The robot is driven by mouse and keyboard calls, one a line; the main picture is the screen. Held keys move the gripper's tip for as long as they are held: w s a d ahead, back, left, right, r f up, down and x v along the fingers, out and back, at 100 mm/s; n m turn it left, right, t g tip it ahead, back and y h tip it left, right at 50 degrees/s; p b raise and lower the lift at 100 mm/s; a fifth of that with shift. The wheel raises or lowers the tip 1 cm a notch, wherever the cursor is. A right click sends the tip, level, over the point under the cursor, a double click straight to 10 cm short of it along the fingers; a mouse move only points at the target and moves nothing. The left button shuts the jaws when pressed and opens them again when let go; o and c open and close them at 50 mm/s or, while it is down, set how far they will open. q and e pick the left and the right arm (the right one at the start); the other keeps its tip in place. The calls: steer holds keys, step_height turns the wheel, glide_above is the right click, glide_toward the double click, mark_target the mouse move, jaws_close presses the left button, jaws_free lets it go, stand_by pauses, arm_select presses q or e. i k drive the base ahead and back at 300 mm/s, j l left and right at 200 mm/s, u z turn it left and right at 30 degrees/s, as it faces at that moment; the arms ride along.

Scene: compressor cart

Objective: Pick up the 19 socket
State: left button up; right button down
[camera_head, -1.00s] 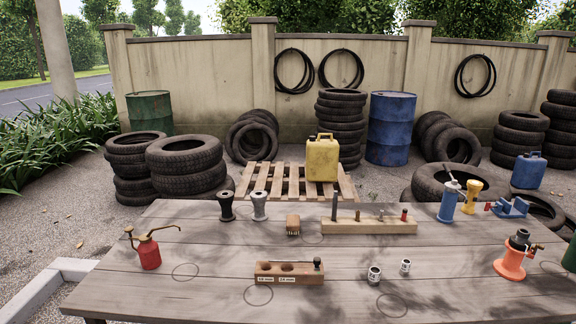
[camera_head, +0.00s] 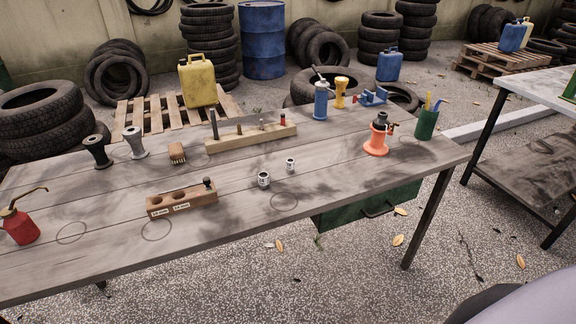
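Two silver sockets stand on the wooden table. The larger socket (camera_head: 263,179) is on the left and the smaller socket (camera_head: 290,164) is behind it to the right. Their markings are too small to read, so I cannot tell which is the 19. A wooden socket holder (camera_head: 181,198) is left of them, with labelled holes that look empty at its left and middle and a dark peg at its right end. Neither of my grippers shows in the view.
The table (camera_head: 110,240) also bears a wooden block with upright pins (camera_head: 250,136), a red oil can (camera_head: 20,226), an orange jack (camera_head: 377,138) and a green cup (camera_head: 427,124). A second table (camera_head: 538,85) stands at right. Open ground lies in front.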

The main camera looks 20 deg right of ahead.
mark_target(290, 162)
steer(key=l, duration=0.7)
steer(key=i+l, duration=0.15)
steer(key=l, duration=1.2)
